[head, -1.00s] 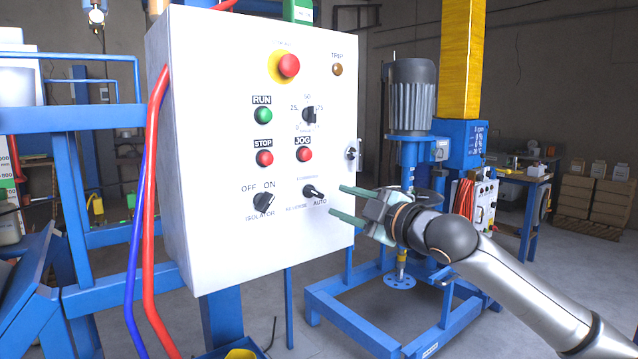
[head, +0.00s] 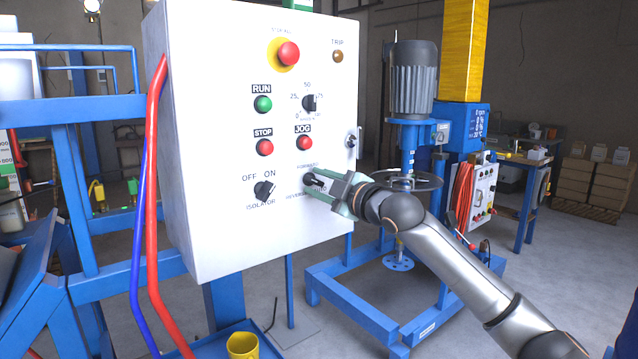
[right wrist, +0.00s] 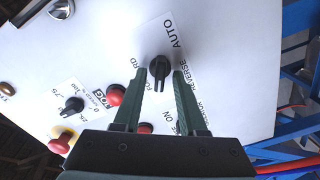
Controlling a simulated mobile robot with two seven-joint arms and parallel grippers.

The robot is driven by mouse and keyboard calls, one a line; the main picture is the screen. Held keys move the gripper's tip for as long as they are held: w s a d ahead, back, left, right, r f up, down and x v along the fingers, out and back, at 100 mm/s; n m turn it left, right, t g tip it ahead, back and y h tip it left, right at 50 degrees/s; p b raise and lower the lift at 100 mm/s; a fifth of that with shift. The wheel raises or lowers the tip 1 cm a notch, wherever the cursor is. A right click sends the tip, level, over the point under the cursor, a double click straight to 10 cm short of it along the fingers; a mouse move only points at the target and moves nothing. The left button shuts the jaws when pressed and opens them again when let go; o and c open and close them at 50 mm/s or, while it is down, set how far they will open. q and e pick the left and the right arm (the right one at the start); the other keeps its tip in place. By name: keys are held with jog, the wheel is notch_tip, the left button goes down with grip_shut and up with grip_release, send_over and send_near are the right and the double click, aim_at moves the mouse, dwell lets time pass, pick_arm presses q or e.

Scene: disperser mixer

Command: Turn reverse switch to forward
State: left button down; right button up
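The reverse switch is a small black rotary knob (head: 309,179) low on the right of the white control panel (head: 215,230), with FORWARD printed above it, REVERSE lower left and AUTO hidden in the head view. In the right wrist view the knob (right wrist: 160,67) shows between the fingertips, near the AUTO and REVERSE labels. My right gripper (head: 312,181) is at the panel; in the right wrist view its green fingers (right wrist: 160,73) stand apart, one on each side of the knob, with visible gaps. Whether the tips touch the panel cannot be told. My left gripper is out of view.
The isolator knob (head: 264,191) is left of the switch. The red JOG button (head: 304,143) and speed dial (head: 310,103) are above. A red emergency button (head: 288,54) is at the top. The panel latch (head: 352,141) sticks out on the right edge. The mixer (head: 411,85) stands behind.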

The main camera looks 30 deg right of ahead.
grip_shut()
dwell(0.3)
